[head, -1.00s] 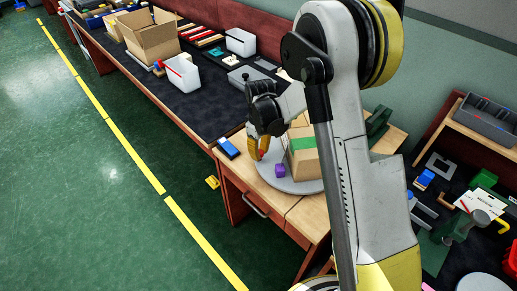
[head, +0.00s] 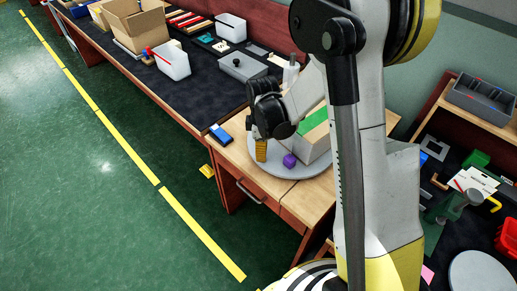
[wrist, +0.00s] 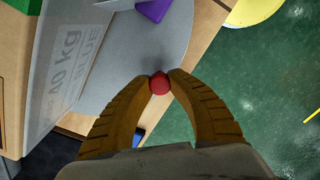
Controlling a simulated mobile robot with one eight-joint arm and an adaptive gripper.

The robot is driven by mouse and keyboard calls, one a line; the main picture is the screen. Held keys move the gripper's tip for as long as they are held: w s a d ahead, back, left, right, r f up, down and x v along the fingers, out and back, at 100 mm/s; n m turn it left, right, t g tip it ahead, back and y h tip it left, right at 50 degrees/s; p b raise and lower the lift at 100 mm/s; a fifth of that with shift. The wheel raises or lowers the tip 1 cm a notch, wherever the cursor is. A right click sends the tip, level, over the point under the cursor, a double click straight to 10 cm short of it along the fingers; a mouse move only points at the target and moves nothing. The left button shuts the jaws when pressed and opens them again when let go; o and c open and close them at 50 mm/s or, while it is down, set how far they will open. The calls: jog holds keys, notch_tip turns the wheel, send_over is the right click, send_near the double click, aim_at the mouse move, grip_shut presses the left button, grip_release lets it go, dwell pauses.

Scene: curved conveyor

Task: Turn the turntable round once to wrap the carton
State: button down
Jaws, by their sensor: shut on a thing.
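The carton (head: 319,146) stands on the round grey turntable (head: 266,168), with green tape along its top. Its near side looks grey in the head view. In the wrist view a pale side of the carton (wrist: 62,75) with printed lettering leans across the left. My gripper (wrist: 159,80) points down at the turntable's rim, its yellow fingers shut on a red knob (wrist: 159,84). In the head view my gripper (head: 261,158) is at the turntable's left edge, the knob hidden. A purple block (head: 289,160) sits on the turntable between my gripper and the carton's near side.
A blue item (head: 220,135) lies on the wooden bench left of the turntable. A dark worktop (head: 207,95) with a grey case (head: 243,67) and white bins extends behind. A cluttered bench stands at right. Open green floor (head: 100,160) lies to the left.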

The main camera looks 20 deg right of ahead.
jog(key=shift+s+d+n, duration=0.4)
jog(key=shift+s+n, duration=0.3)
jog(key=shift+s, duration=0.15)
jog(key=c, duration=1.2)
grip_release()
jog(key=shift+o, duration=0.2)
notch_tip(320, 180, up, 12)
